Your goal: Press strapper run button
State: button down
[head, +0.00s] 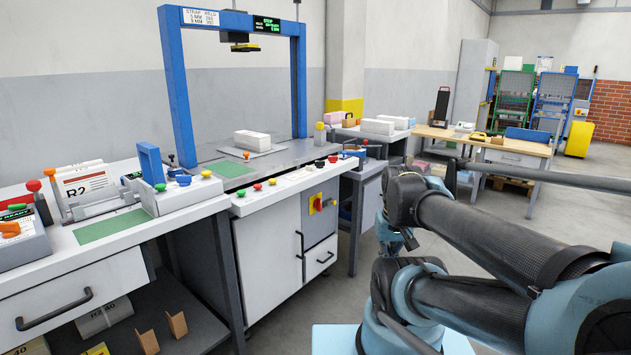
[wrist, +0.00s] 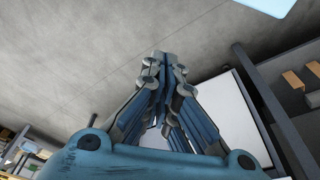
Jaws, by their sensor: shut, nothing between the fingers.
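The strapper has a blue arch (head: 178,90) over a grey table, with a white bundle (head: 252,141) lying under the arch. Its sloping front panel (head: 290,180) carries several small coloured buttons, among them a green button (head: 257,186) and a red button (head: 272,181) at the left end. The labels are too small to read, so I cannot tell which is the run button. My gripper (wrist: 162,58) is shut and empty in the wrist view, seen against the grey floor. In the head view my arm is at the right, apart from the panel.
A red-and-yellow rotary switch (head: 316,204) sits on the strapper's cabinet front. A white bench (head: 100,250) with another control box stands at the left. A wooden table (head: 470,139) stands at the back right.

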jog(key=shift+w+r, duration=0.1)
jog(key=w+a+r+n+t+y, duration=0.1)
jog(key=w+a+r+n, duration=0.2)
jog(key=w+a+r, duration=0.5)
jog(key=w+a+r+n+t+y, duration=0.1)
jog(key=w+a+r+n+y, duration=0.1)
jog(key=w+a+r, duration=0.65)
jog(key=w+a+r+n+y, duration=0.1)
jog(key=w+a, duration=0.4)
jog(key=a, duration=0.7)
jog(key=w+a+r+n+y, duration=0.2)
jog(key=w+a+r+n, duration=0.1)
jog(key=a, duration=0.9)
jog(key=w+r, duration=0.1)
jog(key=w, duration=0.1)
jog(key=shift+w+n+t, duration=0.3)
jog(key=shift+w+t, duration=0.1)
jog(key=shift+a, duration=0.1)
